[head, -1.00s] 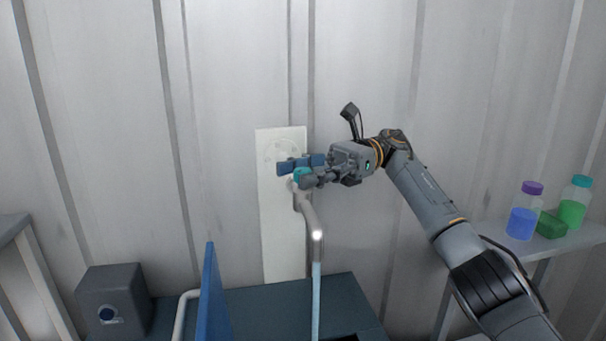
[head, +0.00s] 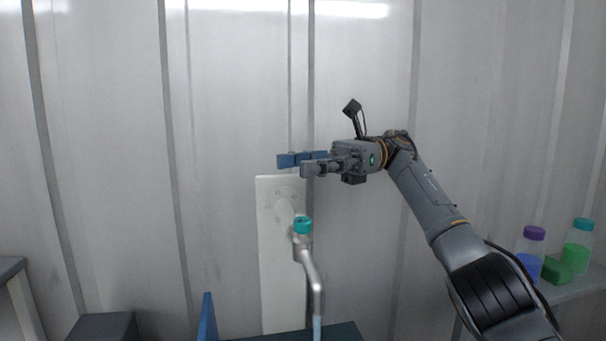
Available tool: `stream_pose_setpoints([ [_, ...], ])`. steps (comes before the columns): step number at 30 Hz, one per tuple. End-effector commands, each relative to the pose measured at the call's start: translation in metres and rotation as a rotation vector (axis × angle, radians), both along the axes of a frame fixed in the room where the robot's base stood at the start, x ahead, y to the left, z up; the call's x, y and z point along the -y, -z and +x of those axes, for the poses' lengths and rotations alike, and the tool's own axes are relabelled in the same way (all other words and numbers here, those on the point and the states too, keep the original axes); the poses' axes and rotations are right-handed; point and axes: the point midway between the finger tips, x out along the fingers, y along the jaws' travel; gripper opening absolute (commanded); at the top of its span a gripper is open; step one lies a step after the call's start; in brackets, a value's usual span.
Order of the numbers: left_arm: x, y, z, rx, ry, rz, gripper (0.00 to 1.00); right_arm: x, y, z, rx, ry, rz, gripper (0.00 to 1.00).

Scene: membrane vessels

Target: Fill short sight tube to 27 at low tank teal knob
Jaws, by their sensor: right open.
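The teal knob (head: 303,225) sits on top of a grey metal tap with a bent spout (head: 314,280), fixed to a white wall plate (head: 275,250). A pale blue stream (head: 317,328) shows below the spout's mouth at the bottom edge. My right gripper (head: 295,165) is open and empty, above the knob and clear of it. One finger looks blue, the other grey. The short sight tube and its markings are not seen. My left gripper is not in view.
A blue upright panel (head: 208,318) stands left of the spout, over a dark surface (head: 345,332). A dark grey box (head: 103,328) is at lower left. A shelf at right (head: 590,285) holds a purple-capped bottle (head: 530,258), a teal-capped bottle (head: 577,248) and a green block (head: 556,269).

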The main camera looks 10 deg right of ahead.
Motion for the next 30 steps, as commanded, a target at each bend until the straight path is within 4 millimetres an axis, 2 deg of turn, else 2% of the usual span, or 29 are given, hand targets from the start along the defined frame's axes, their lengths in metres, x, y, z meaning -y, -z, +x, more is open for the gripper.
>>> stream_pose_setpoints([
  [4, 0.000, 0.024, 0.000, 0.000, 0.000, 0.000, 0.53, 0.034, 0.033, 0.005, -0.010, 0.103, 0.010, 0.50],
  [9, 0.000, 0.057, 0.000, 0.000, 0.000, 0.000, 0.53, 0.091, 0.075, 0.002, -0.012, 0.306, 0.012, 0.50],
  [12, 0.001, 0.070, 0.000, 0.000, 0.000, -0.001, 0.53, 0.116, 0.090, -0.005, -0.009, 0.407, 0.006, 0.50],
  [15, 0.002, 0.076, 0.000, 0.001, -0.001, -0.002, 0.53, 0.130, 0.097, -0.011, -0.003, 0.471, 0.000, 0.50],
  [18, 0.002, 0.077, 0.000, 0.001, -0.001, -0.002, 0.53, 0.133, 0.098, -0.013, 0.001, 0.498, -0.004, 0.50],
  [22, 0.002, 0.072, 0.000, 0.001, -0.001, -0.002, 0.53, 0.122, 0.095, -0.012, 0.000, 0.500, -0.004, 0.50],
  [30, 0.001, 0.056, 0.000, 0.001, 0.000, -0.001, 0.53, 0.068, 0.094, -0.007, -0.001, 0.496, -0.003, 0.50],
])
